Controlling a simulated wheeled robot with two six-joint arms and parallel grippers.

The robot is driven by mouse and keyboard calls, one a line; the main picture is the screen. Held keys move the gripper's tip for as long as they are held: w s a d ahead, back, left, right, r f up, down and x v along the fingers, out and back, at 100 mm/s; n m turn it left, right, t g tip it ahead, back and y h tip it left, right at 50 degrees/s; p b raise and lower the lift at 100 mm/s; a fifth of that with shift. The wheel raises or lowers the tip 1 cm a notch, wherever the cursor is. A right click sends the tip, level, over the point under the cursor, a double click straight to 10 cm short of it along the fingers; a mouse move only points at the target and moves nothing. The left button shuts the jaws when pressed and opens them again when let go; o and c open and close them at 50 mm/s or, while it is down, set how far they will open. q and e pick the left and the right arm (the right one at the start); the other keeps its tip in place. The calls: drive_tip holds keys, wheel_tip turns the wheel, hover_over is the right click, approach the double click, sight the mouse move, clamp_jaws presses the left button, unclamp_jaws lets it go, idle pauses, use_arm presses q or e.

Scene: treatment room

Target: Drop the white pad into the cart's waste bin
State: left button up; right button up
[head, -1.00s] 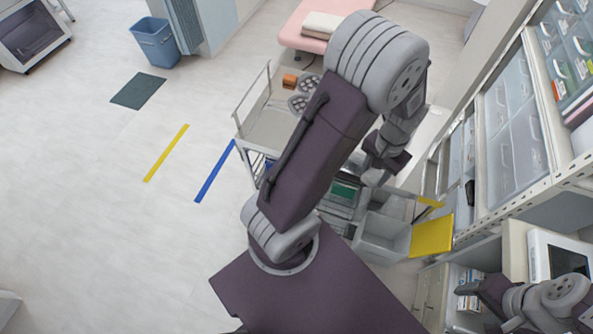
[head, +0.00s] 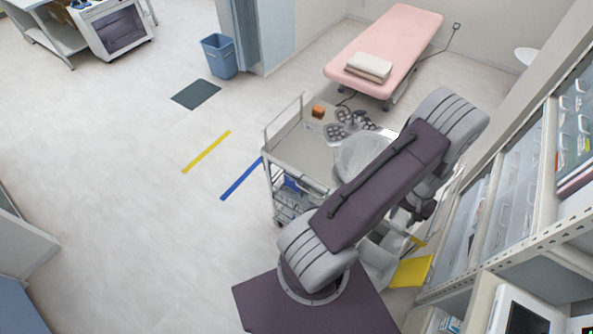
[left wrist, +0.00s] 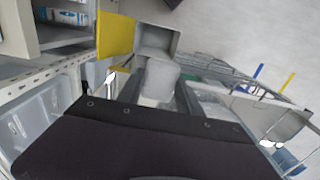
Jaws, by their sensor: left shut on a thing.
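My left gripper (head: 421,210) is partly hidden behind my arm in the head view, near the right end of the cart (head: 290,150). In the left wrist view a pale, blurred thing, taken as the white pad (left wrist: 158,83), sits between its dark fingers; the gripper is shut on it. The grey waste bin (head: 378,262) hangs at the cart's near right end, its yellow lid (head: 412,271) open. In the left wrist view the bin's opening (left wrist: 158,39) lies just beyond the pad, with the lid (left wrist: 115,35) to its left. My right gripper is not in view.
A round translucent thing (head: 362,155), dark trays (head: 345,128) and an orange-brown block (head: 318,111) are on the cart top. Drawer cabinets (head: 515,205) line the right side. A pink couch (head: 400,40) stands behind. The floor at left is open, with a blue bin (head: 219,56).

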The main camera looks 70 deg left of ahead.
use_arm(q)
drive_tip(key=shift+d+f, duration=0.2)
drive_tip(key=shift+f, duration=0.15)
wheel_tip(320, 180, down, 5)
drive_tip(key=b, duration=0.4)
drive_tip(key=shift+a+f+b, duration=0.15)
drive_tip(key=shift+f+b, duration=0.05)
drive_tip(key=shift+b, duration=0.2)
drive_tip(key=shift+r, duration=0.1)
drive_tip(key=o, duration=1.4)
drive_tip(key=shift+w+r, duration=0.1)
drive_tip(key=shift+r, duration=0.25)
wheel_tip(320, 180, up, 8)
drive_tip(key=shift+r+b, duration=0.2)
drive_tip(key=shift+b, duration=0.65)
